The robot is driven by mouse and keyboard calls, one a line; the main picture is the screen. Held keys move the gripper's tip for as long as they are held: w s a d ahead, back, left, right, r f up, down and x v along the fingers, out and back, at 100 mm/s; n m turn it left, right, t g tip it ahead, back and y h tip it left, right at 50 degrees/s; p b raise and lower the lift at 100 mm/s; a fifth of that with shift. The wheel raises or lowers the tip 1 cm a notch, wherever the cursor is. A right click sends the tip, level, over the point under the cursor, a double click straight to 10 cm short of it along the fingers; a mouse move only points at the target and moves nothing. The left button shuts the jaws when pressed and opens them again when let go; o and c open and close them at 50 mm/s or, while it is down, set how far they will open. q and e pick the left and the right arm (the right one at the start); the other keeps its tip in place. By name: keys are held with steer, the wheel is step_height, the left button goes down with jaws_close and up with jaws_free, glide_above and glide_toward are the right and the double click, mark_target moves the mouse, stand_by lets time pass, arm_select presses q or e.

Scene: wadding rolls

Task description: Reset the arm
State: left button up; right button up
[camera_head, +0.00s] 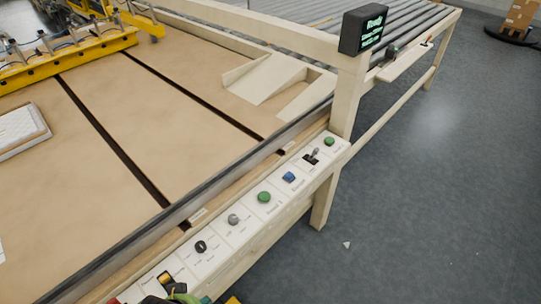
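A pale control panel (218,233) runs along the front edge of the machine table. It carries a green button (329,141) at its far end, a black lever switch (312,156), a blue button (289,177), another green button (264,197), a grey knob (233,219) and a black knob (201,246). A yellow and black switch (166,280) is at the near end. A dark and green shape (180,292) is cut off by the bottom edge, and I cannot tell what it is. Neither gripper is clearly visible.
The wooden table top (150,110) has dark slots across it. A yellow frame (75,55) stands at the back left. A white pad in a tray (22,129) is at the left. A black display (364,30) tops the corner post. Grey floor (440,200) at the right is mostly clear.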

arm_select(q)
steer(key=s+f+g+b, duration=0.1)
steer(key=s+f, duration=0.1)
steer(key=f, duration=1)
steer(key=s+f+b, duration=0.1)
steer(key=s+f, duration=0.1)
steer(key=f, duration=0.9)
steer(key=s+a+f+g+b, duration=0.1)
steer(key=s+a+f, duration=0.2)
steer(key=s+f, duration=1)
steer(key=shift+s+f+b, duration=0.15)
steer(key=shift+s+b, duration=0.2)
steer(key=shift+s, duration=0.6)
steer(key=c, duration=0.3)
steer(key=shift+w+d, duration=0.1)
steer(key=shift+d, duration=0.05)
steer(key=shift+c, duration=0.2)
